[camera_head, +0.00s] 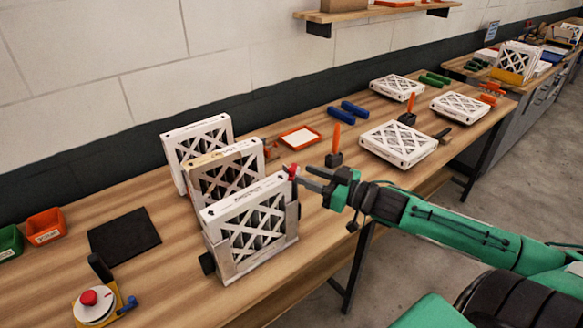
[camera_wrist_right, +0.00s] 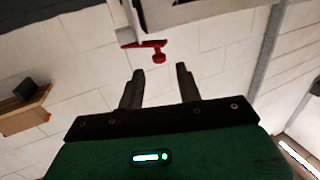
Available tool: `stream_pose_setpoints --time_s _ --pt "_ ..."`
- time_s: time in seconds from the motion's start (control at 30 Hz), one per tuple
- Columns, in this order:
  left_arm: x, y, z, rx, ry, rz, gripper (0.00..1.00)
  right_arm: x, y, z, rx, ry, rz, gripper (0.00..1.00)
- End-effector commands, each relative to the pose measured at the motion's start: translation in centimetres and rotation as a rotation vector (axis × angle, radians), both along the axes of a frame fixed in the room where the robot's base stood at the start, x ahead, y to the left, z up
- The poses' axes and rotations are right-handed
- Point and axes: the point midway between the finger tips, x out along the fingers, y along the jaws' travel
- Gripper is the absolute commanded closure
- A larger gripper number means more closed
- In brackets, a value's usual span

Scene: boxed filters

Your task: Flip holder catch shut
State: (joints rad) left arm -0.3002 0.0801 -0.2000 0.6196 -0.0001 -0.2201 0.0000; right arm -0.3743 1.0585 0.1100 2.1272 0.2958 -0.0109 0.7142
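The holder (camera_head: 283,244) is a grey metal frame near the front edge of the table, with a white boxed filter (camera_head: 250,226) standing upright in it. The red catch (camera_head: 293,171) is at the top right corner of the holder. In the right wrist view the red catch (camera_wrist_right: 158,53) shows just beyond the fingertips, between them. My right gripper (camera_head: 309,178) is beside the catch, to its right. In the wrist view its fingers (camera_wrist_right: 158,72) are apart with nothing between them; I cannot tell whether one touches the catch. My left gripper is not in view.
More boxed filters (camera_head: 193,142) stand upright behind the holder. Several lie flat farther right, including one (camera_head: 398,143). A dark mat (camera_head: 124,233), an orange bin (camera_head: 46,226) and a red-button device (camera_head: 95,304) are at the left. An orange-handled tool (camera_head: 336,140) stands behind my gripper.

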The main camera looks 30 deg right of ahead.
Motion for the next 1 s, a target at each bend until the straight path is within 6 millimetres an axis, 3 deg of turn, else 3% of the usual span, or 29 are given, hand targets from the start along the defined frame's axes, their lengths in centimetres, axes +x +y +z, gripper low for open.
stream_pose_setpoints --time_s 0.6,1.0 --pt "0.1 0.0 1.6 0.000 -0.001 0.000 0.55 4.4 2.0 0.2 0.002 -0.001 0.000 0.65" --pt "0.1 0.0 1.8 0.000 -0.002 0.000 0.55 5.3 2.4 0.0 -0.001 0.000 0.000 0.65"
